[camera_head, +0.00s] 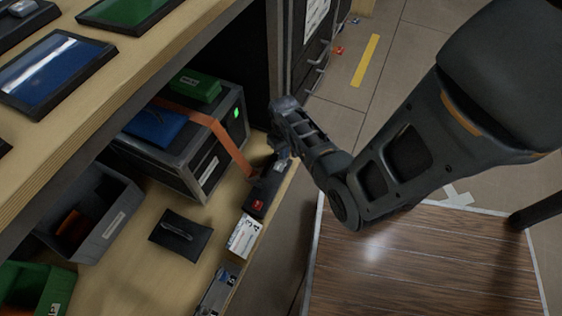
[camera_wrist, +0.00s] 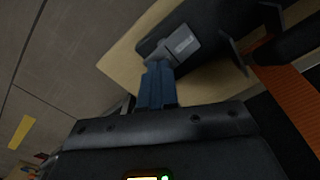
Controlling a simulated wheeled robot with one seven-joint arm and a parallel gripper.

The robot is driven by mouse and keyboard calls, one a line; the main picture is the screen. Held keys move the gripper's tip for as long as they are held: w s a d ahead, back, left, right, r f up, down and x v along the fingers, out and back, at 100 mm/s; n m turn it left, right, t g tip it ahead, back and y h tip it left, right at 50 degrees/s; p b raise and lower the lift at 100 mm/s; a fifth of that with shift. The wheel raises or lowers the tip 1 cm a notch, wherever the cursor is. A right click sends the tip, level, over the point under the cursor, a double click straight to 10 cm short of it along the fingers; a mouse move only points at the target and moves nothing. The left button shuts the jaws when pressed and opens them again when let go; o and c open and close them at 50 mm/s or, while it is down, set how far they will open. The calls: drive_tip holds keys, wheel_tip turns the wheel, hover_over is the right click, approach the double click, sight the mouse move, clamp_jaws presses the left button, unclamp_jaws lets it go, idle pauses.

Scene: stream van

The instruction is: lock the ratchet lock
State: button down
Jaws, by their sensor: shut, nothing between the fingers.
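The ratchet lock (camera_head: 264,188) is a dark, long body with a red patch at its near end, on the front edge of the wooden shelf. An orange strap (camera_head: 228,146) runs down to it from over the grey case (camera_head: 190,145). My gripper (camera_head: 281,152) is shut and empty at the lock's far end. In the wrist view, its bluish fingers (camera_wrist: 157,68) point at a grey tab (camera_wrist: 183,42) on the dark lock body (camera_wrist: 206,22). I cannot tell whether they touch it. The gripper hides part of the lock's far end.
A grey bin (camera_head: 108,232), a black pouch (camera_head: 181,236) and a white numbered card (camera_head: 243,237) are on the shelf. A green box (camera_head: 195,84) sits on the case. An upper shelf (camera_head: 140,62) overhangs at left. A wooden-topped surface (camera_head: 420,265) stands at lower right.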

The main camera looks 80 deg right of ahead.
drive_tip(key=shift+f+b, duration=0.35)
drive_tip(key=shift+f, duration=0.2)
drive_tip(key=shift+r, duration=0.1)
wheel_tip(320, 180, up, 7)
drive_tip(key=p, duration=0.7)
idle(0.4)
idle(0.5)
